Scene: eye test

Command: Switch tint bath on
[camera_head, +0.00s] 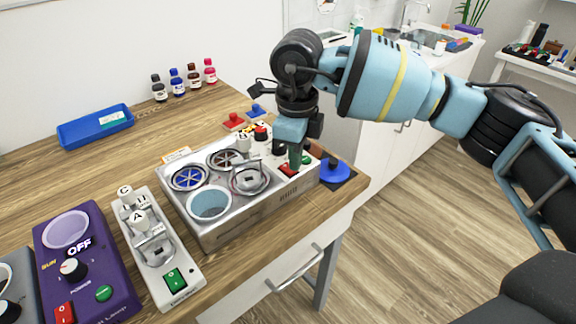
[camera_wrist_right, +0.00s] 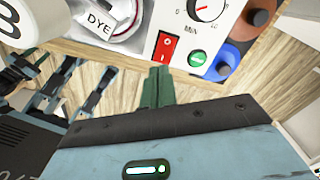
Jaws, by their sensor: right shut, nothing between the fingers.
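The tint bath (camera_head: 240,222) is a silver box on the wooden table, with round wells and a lifting handle on top. A "DYE" label shows on it in the right wrist view (camera_wrist_right: 98,22). Its red rocker switch (camera_wrist_right: 165,48) is at the front right corner, beside a green round button (camera_wrist_right: 197,58) and below a "MIN" dial (camera_wrist_right: 207,8). I cannot tell which side of the rocker is pressed. My right gripper (camera_head: 296,164) is shut and empty, fingers pointing down at the switch; its fingertips (camera_wrist_right: 157,72) appear just below the rocker. Contact is unclear. My left gripper is out of view.
Left of the bath stand a white-grey unit (camera_head: 188,292) with a green switch and a purple device (camera_head: 110,270) reading "OFF". A blue tray (camera_head: 75,134) and several small bottles (camera_head: 177,84) are behind. A blue knob-like piece (camera_head: 335,170) sits right of the bath.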

